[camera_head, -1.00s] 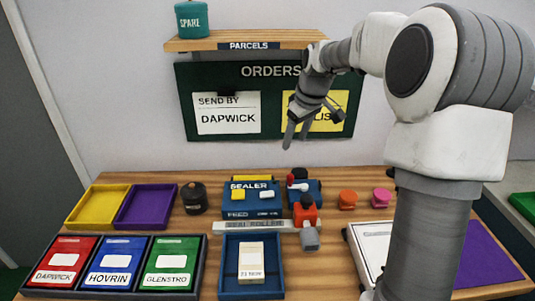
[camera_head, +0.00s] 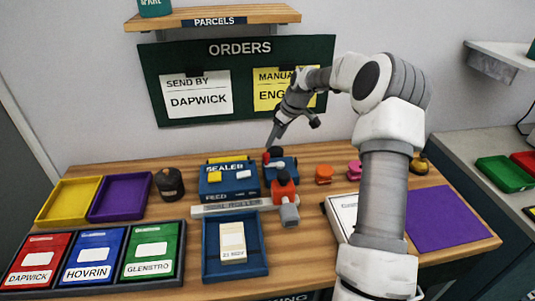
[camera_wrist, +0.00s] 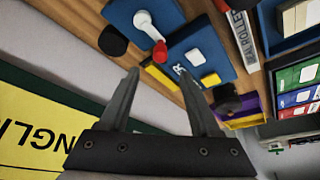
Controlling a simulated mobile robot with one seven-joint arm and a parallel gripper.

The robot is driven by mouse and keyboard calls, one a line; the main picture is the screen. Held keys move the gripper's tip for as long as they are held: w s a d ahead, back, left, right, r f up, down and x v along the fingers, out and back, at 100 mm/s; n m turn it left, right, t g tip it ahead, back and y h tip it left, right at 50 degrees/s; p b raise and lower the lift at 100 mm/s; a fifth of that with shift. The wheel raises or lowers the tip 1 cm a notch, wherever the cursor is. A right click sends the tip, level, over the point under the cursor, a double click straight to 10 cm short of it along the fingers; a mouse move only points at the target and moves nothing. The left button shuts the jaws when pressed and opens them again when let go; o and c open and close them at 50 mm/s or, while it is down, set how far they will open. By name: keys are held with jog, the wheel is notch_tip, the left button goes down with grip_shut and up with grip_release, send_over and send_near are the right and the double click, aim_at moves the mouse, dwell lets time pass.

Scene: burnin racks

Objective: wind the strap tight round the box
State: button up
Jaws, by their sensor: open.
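A small cream box (camera_head: 232,242) with a printed label lies in a blue tray (camera_head: 265,262) at the table's front middle; part of it also shows at the top right of the wrist view (camera_wrist: 300,17). A blue unit with a red-and-white lever (camera_head: 281,166) stands behind the tray; its lever shows in the wrist view (camera_wrist: 150,28). I cannot make out a strap. My gripper (camera_head: 291,136) is open and empty, raised above the back of the table near the lever unit. Its two fingers (camera_wrist: 160,74) are apart in the wrist view.
Labelled bins (camera_head: 92,252) are at left, yellow and purple trays behind. Orange (camera_head: 323,174) and pink pieces and a purple mat (camera_head: 447,218) are right.

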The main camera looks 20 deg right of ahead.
aim_at(267, 154)
jog(key=x, duration=0.8)
jog(key=shift+w+a+f, duration=0.1)
jog(key=shift+w+f, duration=0.05)
jog(key=shift+f, duration=0.2)
grip_shut()
